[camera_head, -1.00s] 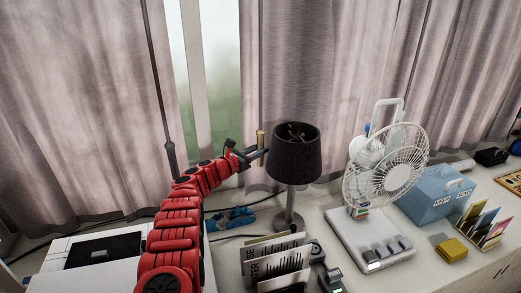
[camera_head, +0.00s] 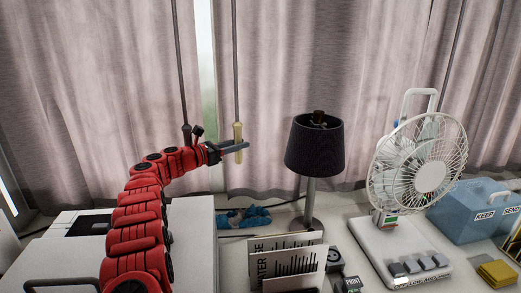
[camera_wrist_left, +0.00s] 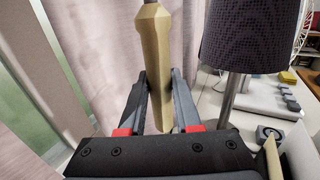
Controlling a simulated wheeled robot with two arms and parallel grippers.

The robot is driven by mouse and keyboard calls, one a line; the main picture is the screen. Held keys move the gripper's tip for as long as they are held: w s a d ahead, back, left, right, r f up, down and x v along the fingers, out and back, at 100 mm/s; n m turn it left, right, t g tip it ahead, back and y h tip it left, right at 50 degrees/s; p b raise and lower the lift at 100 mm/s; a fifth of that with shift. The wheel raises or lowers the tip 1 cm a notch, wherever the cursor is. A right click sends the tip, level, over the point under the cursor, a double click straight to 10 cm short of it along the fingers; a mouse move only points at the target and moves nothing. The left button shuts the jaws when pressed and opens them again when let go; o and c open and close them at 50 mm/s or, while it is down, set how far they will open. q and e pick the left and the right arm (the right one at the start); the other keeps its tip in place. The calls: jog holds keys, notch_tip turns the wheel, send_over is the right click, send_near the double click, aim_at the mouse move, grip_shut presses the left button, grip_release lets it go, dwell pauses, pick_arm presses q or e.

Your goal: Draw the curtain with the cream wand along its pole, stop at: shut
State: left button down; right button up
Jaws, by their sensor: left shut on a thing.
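The cream wand (camera_head: 238,158) hangs upright on a thin rod in front of the right-hand curtain (camera_head: 280,80). My left gripper (camera_head: 238,147) is shut around the wand's handle. In the left wrist view the tan handle (camera_wrist_left: 153,40) stands between the two dark fingers of my left gripper (camera_wrist_left: 160,78). A narrow strip of window (camera_head: 207,80) shows between this curtain and the left-hand curtain (camera_head: 90,90). The pole is above the view. My right gripper is not in view.
A dark wand (camera_head: 186,134) hangs left of the gap. A black-shaded lamp (camera_head: 315,145) stands right of my gripper, with a white fan (camera_head: 425,170) and blue box (camera_head: 470,210) beyond.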

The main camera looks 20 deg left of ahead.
pick_arm(q)
jog(key=shift+s+a+r, duration=0.2)
jog(key=shift+s+a, duration=0.1)
jog(key=shift+a, duration=0.3)
jog(key=c, duration=0.9)
grip_release()
jog(key=shift+f, duration=0.1)
jog(key=shift+d, duration=0.1)
jog(key=b+v, duration=0.3)
jog(key=v, duration=1.4)
jog(key=shift+s, duration=0.15)
